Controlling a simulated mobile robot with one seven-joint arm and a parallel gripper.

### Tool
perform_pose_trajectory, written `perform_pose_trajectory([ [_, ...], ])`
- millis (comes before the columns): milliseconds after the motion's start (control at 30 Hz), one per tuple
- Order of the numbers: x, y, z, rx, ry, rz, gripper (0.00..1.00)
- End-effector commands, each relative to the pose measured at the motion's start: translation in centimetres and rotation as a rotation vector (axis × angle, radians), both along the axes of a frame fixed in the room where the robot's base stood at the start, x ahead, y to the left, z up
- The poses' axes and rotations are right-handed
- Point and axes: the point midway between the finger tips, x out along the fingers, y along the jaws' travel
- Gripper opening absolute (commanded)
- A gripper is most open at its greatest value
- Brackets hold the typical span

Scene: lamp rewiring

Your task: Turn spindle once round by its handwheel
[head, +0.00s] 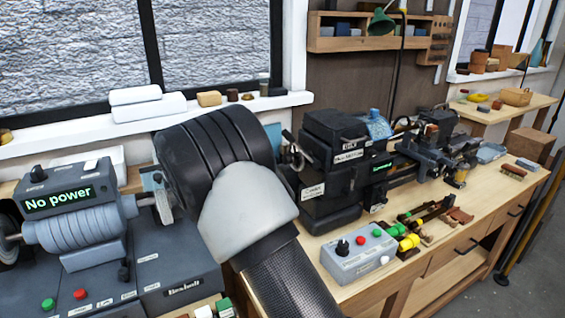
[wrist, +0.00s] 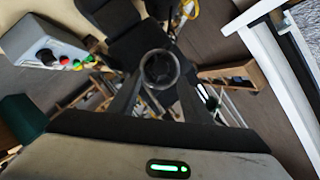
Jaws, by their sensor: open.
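The lathe headstock (head: 335,165) is a dark block on the wooden bench. A dark handwheel (head: 298,160) shows at its left end, partly hidden by my arm. In the wrist view a round dark ring (wrist: 160,68), seemingly the handwheel seen end-on, lies between the tips of my gripper (wrist: 160,80). The gripper is open, with one finger on either side of the ring. I cannot tell whether the fingers touch it. My gripper is hidden behind my arm in the head view.
A grey control box (head: 358,252) with a black knob and coloured buttons stands at the bench front; it shows in the wrist view (wrist: 42,42). A winding machine with a "No power" display (head: 60,198) stands left. Loose tools lie right of the box. The window sill (head: 230,108) runs behind.

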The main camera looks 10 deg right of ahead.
Motion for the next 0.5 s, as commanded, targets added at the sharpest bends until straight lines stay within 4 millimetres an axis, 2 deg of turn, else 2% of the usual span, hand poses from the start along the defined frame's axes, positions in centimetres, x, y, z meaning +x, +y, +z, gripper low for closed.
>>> perform_pose_trajectory([
  [300, 2.6, -4.0, -1.2, -0.002, 0.000, 0.000, 0.44],
  [500, 3.7, -5.4, -1.7, -0.001, -0.001, 0.001, 0.44],
])
